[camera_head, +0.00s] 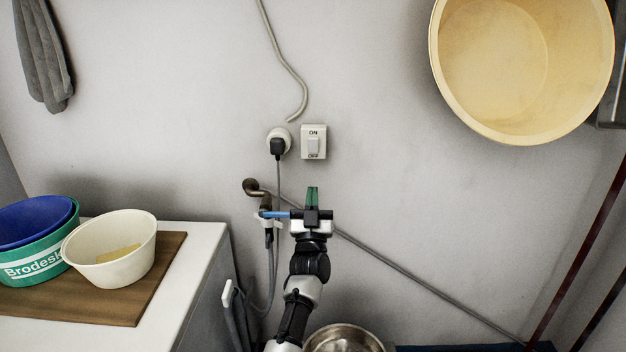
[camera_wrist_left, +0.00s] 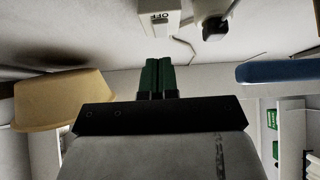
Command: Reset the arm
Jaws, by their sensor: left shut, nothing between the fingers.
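My left gripper (camera_head: 312,196) is raised in front of the grey wall, below the switch and socket, with its green fingers pointing up. In the left wrist view its fingers (camera_wrist_left: 158,76) are together, with nothing between them. The black and silver arm rises to it from the bottom of the head view. Just left of the gripper in the head view is a wall tap with a blue lever (camera_head: 275,214); I cannot tell whether they touch. My right gripper is not in view.
A white ON/OFF switch (camera_head: 313,142) and a plugged socket (camera_head: 278,144) are above the gripper. A yellow basin (camera_head: 522,70) hangs upper right. Left, a cream bowl (camera_head: 112,262) and a green tub (camera_head: 40,268) stand on a board (camera_head: 160,288). A metal bowl (camera_head: 344,338) is below.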

